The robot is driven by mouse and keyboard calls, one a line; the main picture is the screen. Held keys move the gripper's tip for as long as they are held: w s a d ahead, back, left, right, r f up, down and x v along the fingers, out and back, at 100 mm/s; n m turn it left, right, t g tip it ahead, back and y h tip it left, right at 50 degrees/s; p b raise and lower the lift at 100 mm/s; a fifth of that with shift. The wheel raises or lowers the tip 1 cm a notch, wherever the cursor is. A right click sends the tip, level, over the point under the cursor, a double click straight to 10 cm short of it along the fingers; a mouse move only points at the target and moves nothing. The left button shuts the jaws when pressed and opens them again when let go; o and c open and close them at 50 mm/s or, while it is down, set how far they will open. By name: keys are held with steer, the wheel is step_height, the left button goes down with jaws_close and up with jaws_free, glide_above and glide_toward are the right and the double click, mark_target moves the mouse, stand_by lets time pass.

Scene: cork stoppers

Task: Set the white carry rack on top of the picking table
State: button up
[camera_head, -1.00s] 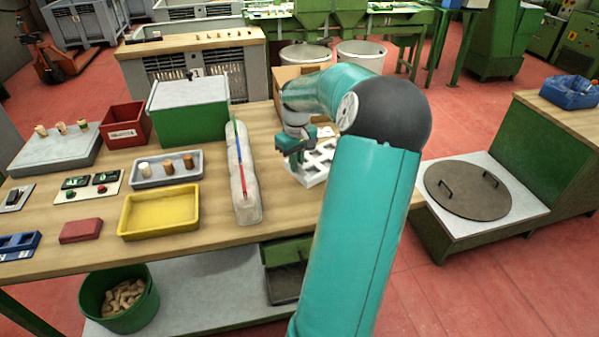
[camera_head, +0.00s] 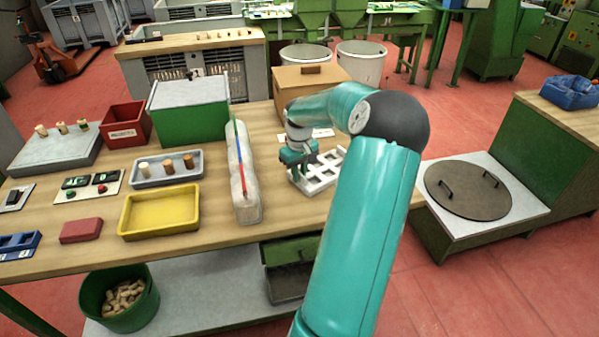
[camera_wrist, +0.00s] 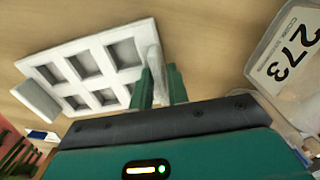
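The white carry rack (camera_head: 326,179) is an open grid with several square compartments, over the right part of the wooden table (camera_head: 280,222). It also shows in the wrist view (camera_wrist: 92,70), with its upright handle between my fingers. My gripper (camera_head: 298,166) points down at the rack's left side. In the wrist view, the green fingers (camera_wrist: 160,88) stand on both sides of the handle and appear shut on it. The rack looks level and very near the tabletop; I cannot tell whether it touches. My arm hides part of the table's right end.
A yellow tray (camera_head: 160,212), green-sided box (camera_head: 190,110) and red bin (camera_head: 125,125) are further left. Another wooden-topped table (camera_head: 190,42) with several corks stands behind.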

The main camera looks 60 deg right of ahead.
steer(key=shift+o, duration=1.1)
step_height(320, 180, up, 12)
steer(key=shift+r, duration=0.2)
